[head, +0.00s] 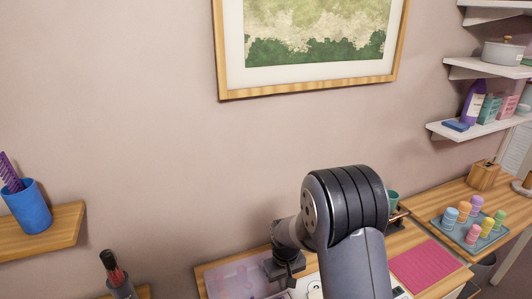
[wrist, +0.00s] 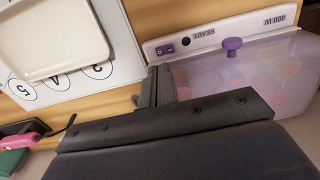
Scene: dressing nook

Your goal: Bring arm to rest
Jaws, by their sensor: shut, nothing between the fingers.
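My arm rises from the bottom of the head view and bends over above the wooden dressing table (head: 412,236). My gripper (wrist: 158,86) shows in the wrist view as dark grey fingers, shut and empty. It is close to a pale device (wrist: 215,40) with a switch, a purple knob and the words READY and 400 W. I cannot tell whether it touches the device. In the head view my arm's dark end part is low over the table, and the fingertips are hard to make out.
A clear-lidded box (wrist: 262,75) holds blurred pinkish items. A white tray (wrist: 50,38) lies over a card with numbered circles (wrist: 98,72). A pink mat (head: 428,266) and a tray of coloured bottles (head: 467,233) are to the right. Shelves (head: 465,131) and a framed picture (head: 312,88) are on the wall.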

